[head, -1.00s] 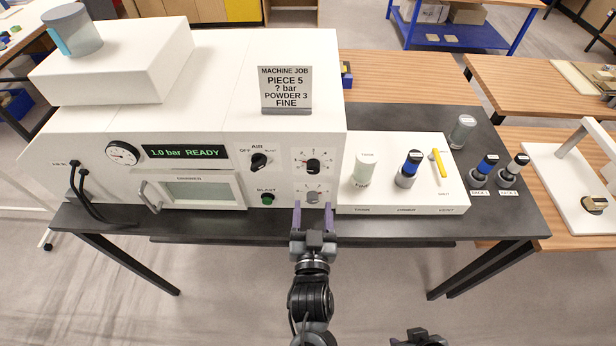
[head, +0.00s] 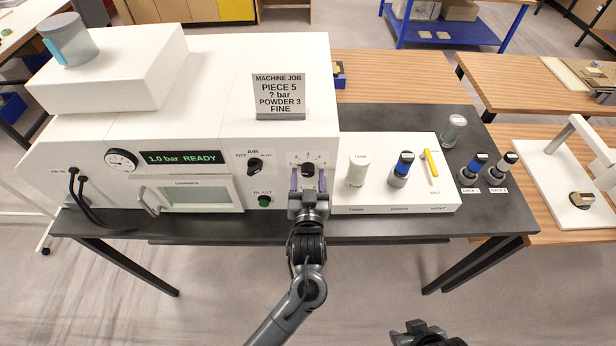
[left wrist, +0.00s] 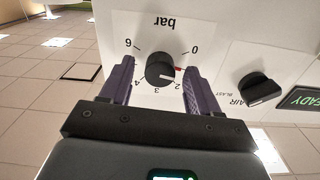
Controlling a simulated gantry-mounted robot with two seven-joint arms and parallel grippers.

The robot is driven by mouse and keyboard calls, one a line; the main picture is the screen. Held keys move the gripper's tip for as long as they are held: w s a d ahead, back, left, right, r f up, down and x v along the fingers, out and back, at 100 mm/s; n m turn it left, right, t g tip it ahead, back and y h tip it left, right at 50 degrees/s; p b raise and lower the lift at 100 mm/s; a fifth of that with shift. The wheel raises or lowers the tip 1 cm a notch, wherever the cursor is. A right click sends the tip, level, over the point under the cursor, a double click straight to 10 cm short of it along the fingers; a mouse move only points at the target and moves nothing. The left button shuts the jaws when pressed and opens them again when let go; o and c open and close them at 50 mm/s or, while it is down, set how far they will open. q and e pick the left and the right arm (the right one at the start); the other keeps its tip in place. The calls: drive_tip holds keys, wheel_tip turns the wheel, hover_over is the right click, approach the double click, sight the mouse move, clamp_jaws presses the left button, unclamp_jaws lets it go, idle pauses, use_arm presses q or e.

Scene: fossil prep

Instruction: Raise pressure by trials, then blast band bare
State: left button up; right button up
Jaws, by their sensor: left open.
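The white blasting machine (head: 228,130) has a green display (head: 180,158) reading "1.0 bar READY" and a round gauge (head: 121,160). My left gripper (head: 308,184) is open at the black pressure knob (head: 308,169). In the left wrist view its purple fingers stand on either side of the knob (left wrist: 160,68), and the dial is marked "bar"; I cannot tell whether they touch it. The AIR switch (head: 253,167) and green BLAST button (head: 264,201) are left of the gripper. My right gripper (head: 425,335) shows only partly at the bottom edge.
A sign (head: 280,95) reads "PIECE 5, ? bar, POWDER 3, FINE". The chamber door (head: 190,196) is shut.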

use_arm(q)
drive_tip(key=c, duration=1)
drive_tip(key=shift+c, duration=0.2)
drive_tip(key=shift+r+m+p, duration=0.15)
drive_tip(key=shift+m+p, duration=0.6)
drive_tip(key=shift+m, duration=0.05)
drive_tip(key=shift+m+p, duration=0.85)
drive_tip(key=shift+m, duration=2.25)
